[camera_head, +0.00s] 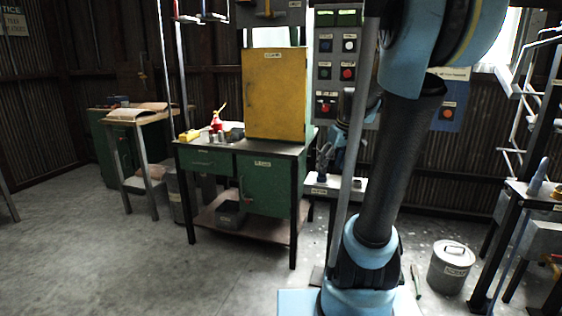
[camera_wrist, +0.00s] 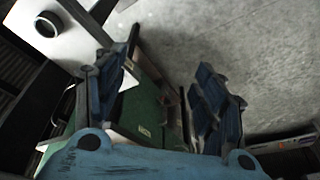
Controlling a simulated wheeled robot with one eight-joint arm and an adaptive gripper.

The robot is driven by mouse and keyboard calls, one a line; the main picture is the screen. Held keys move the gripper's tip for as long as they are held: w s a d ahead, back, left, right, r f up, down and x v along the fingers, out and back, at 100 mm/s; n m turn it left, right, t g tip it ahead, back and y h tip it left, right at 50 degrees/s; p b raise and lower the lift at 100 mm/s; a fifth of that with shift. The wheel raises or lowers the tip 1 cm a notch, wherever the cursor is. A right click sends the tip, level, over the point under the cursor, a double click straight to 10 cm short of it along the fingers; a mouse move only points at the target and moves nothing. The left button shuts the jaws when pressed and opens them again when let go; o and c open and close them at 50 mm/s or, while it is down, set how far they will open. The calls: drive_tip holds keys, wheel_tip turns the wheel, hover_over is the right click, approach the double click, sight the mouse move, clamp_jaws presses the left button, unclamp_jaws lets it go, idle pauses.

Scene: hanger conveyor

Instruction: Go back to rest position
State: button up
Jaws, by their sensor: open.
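My gripper (camera_wrist: 155,80) is open in the wrist view, with its two dark blue fingers wide apart and nothing between them. Past the fingers I see a green cabinet side and grey floor. In the head view my gripper (camera_head: 324,158) is partly visible behind my arm, just above a small white shelf (camera_head: 346,187) and right of the green workbench (camera_head: 265,182). I cannot tell from there how far it is from the shelf. My blue and black arm stands upright in front and hides part of the wall panel.
A yellow cabinet (camera_head: 274,95) stands on the workbench. A button panel (camera_head: 337,70) is behind my arm. A lidded grey bin (camera_head: 451,266) and a dark metal stand (camera_head: 510,240) are at right. A small wooden table (camera_head: 150,118) is at left. The left foreground floor is clear.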

drive_tip(key=s+f+m, duration=0.1)
drive_tip(key=s+f, duration=0.3)
drive_tip(key=s, duration=0.3)
drive_tip(key=s+f+m+h, duration=0.1)
drive_tip(key=s+f, duration=0.3)
drive_tip(key=s, duration=0.4)
drive_tip(key=s+f+m+h, duration=0.1)
drive_tip(key=s+f+m, duration=0.2)
drive_tip(key=s, duration=0.5)
drive_tip(key=shift+s+f, duration=0.2)
drive_tip(key=shift+f, duration=0.5)
drive_tip(key=shift+d, duration=0.1)
drive_tip(key=shift+w+f, duration=0.2)
drive_tip(key=shift+w, duration=0.25)
